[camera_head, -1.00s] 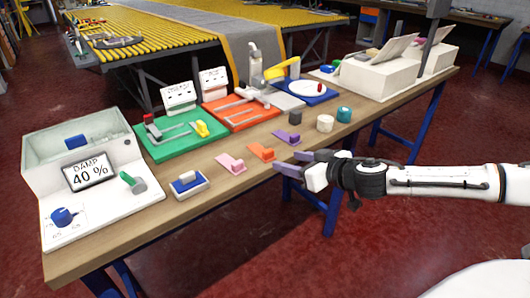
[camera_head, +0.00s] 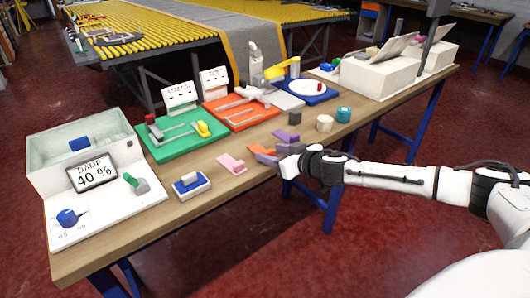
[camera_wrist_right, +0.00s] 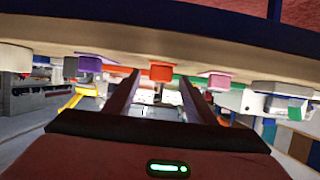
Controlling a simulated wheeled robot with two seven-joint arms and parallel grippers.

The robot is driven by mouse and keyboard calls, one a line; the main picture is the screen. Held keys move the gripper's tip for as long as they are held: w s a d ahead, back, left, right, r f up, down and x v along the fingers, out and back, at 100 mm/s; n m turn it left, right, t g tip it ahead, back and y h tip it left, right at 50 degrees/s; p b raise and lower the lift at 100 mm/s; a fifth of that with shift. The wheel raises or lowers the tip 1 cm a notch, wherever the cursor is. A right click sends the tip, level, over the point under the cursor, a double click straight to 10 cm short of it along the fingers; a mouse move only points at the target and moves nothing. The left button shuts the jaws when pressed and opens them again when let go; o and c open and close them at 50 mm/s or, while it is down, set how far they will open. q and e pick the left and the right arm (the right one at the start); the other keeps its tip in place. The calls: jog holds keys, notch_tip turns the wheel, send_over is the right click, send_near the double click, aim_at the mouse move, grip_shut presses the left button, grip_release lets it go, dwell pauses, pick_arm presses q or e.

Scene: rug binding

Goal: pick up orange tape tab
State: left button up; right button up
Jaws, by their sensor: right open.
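The orange tape tab (camera_head: 259,149) lies on the wooden table between the pink tab (camera_head: 232,164) and the purple tab (camera_head: 287,136). My right gripper (camera_head: 268,155) is open, with its fingers beside the orange tab and partly covering it in the head view. In the right wrist view the orange tab (camera_wrist_right: 160,72) shows between the two spread fingers (camera_wrist_right: 158,88), ahead of their tips. The purple tab (camera_wrist_right: 89,64) and pink tab (camera_wrist_right: 219,81) lie outside the fingers, to either side. I cannot tell whether a finger touches the orange tab. My left gripper is out of view.
Behind the tabs are a green board (camera_head: 167,148) and an orange board (camera_head: 222,111) with fittings. A blue-and-white block (camera_head: 190,184) stands left of the pink tab. A dark block (camera_head: 295,117), a beige cylinder (camera_head: 325,123) and a teal roll (camera_head: 343,114) stand to the right.

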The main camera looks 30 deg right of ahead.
jog(key=shift+w+f, duration=0.25)
jog(key=shift+w, duration=0.25)
jog(key=c, duration=1.1)
